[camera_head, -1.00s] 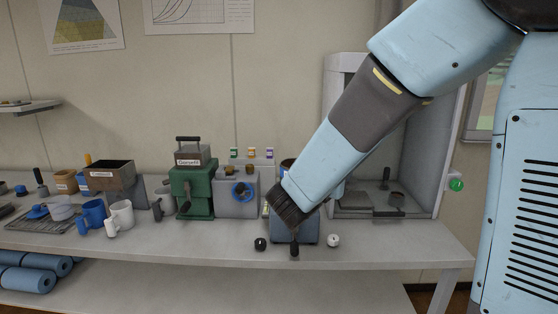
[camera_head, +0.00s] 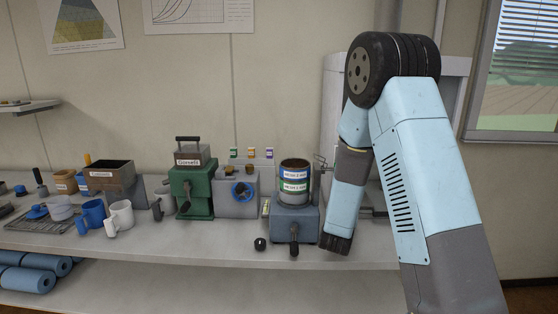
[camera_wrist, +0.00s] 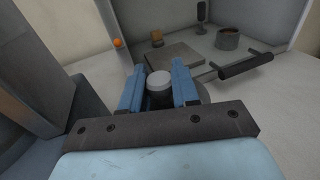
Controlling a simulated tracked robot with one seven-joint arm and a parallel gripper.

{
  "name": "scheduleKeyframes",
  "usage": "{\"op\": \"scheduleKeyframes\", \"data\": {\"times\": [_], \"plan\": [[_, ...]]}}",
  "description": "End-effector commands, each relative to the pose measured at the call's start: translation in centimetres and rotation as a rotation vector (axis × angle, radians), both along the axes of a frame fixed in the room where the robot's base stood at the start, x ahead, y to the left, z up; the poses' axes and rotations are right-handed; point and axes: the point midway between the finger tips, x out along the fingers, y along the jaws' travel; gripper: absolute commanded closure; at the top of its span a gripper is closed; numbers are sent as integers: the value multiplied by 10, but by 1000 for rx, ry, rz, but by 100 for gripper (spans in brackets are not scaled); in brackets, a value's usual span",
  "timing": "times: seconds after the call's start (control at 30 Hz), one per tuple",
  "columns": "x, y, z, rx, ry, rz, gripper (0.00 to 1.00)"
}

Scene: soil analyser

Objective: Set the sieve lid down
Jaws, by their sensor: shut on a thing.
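My gripper (camera_wrist: 159,78) is shut on a grey round knob, which I take to be the grip of the sieve lid (camera_wrist: 160,82). The fingers sit on either side of it. The lid's disc is mostly hidden below the fingers and gripper body. In the head view, my gripper (camera_head: 338,244) points down near the bench front, right of the shaker; the lid cannot be made out there. The sieve stack (camera_head: 294,178), with blue and green mesh labels, stands upright on the blue-grey shaker (camera_head: 293,222), its top uncovered.
A black knob (camera_head: 260,243) lies at the bench front. The green crusher (camera_head: 193,190) and a grey machine (camera_head: 237,193) stand left of the shaker. A grey open cabinet (camera_wrist: 200,45) lies ahead in the wrist view, with a cup (camera_wrist: 228,39) and black-handled bar (camera_wrist: 245,66).

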Motion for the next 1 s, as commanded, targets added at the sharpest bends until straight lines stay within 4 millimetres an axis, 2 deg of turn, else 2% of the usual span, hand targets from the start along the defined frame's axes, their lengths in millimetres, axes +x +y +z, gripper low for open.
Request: {"op": "scheduleKeyframes", "data": {"times": [0.1, 0.27, 1.0], "plan": [[14, -6, -17, 0, 1, 23, 100], [29, -13, -34, 0, 0, 51, 100], [29, -7, -33, 0, -1, 61, 100]]}}
